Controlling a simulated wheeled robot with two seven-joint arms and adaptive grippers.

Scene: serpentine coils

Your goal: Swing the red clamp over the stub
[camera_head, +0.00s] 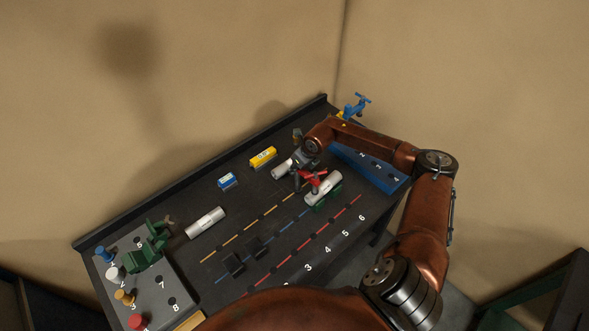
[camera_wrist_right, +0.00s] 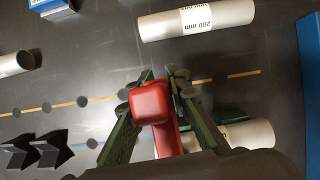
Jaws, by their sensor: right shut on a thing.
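The red clamp (camera_head: 314,179) is at a silver pipe stub (camera_head: 325,190), which rests in a green cradle (camera_head: 318,206) on the dark bench. In the right wrist view the red clamp's square end (camera_wrist_right: 151,103) lies between the green fingers of my right gripper (camera_wrist_right: 160,90), which is shut on it. The stub (camera_wrist_right: 250,136) shows to the right of the fingers, partly hidden behind the gripper. I cannot tell how the clamp's jaw sits on the stub. My left gripper is not in view.
A silver pipe marked 200 mm (camera_wrist_right: 195,20) lies behind the clamp. Another silver pipe (camera_head: 206,222) lies left. Blue (camera_head: 227,181) and yellow (camera_head: 263,157) boxes stand near the back ledge. Black V-blocks (camera_head: 234,265), a peg panel (camera_head: 165,290) and a blue rack (camera_head: 393,180) flank free room.

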